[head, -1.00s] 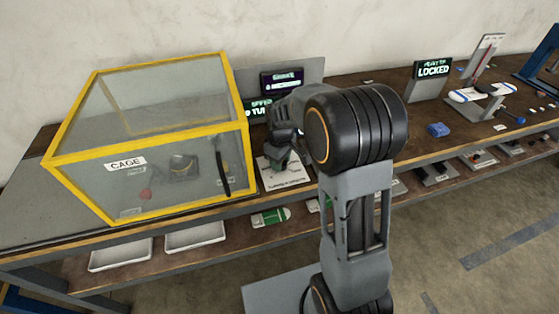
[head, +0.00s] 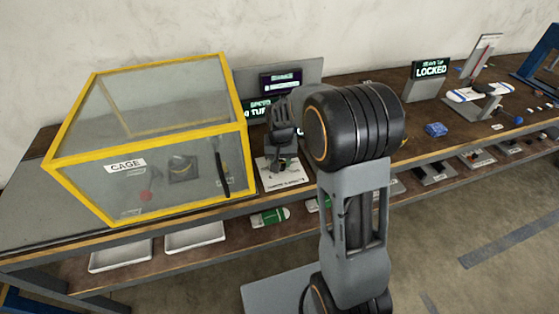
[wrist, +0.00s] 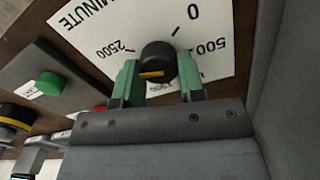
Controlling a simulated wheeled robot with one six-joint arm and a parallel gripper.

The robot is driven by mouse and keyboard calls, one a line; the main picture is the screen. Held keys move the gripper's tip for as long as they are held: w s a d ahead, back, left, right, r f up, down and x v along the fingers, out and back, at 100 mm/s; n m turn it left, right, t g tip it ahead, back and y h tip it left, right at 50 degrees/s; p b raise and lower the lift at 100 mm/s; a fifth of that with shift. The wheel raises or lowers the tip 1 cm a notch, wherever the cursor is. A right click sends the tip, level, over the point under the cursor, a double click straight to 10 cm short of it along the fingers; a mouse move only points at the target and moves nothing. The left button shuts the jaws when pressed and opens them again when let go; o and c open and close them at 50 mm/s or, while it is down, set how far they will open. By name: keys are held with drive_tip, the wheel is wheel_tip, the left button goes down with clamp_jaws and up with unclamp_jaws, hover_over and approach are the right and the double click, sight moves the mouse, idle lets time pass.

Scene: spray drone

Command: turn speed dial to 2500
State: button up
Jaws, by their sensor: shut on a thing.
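The speed dial (wrist: 157,62) is a black knob with an orange mark on the side facing my gripper. It stands on a white scale plate (wrist: 100,22) printed with 0, 500, 2500 and "MINUTE". The mark sits on the side away from the 0; I cannot tell which number it reads. My gripper (wrist: 158,82) has its green fingers on either side of the knob, shut on it. In the head view my gripper (head: 281,163) is over the white plate (head: 284,177) right of the cage; the dial is hidden there.
The yellow-framed cage (head: 150,142) stands close left of my gripper. Displays (head: 281,82) stand behind it. In the wrist view a green button (wrist: 50,83) lies left of the dial. A "LOCKED" sign (head: 431,68) and a blue object (head: 436,129) are farther right.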

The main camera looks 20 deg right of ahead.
sight(281, 162)
drive_tip(key=shift+d+m, duration=0.1)
drive_tip(key=shift+m, duration=1.8)
drive_tip(key=o, duration=0.9)
drive_tip(key=shift+r, duration=0.1)
wheel_tip(281, 162, up, 14)
drive_tip(key=shift+f+p, duration=0.15)
drive_tip(key=shift+p, duration=0.15)
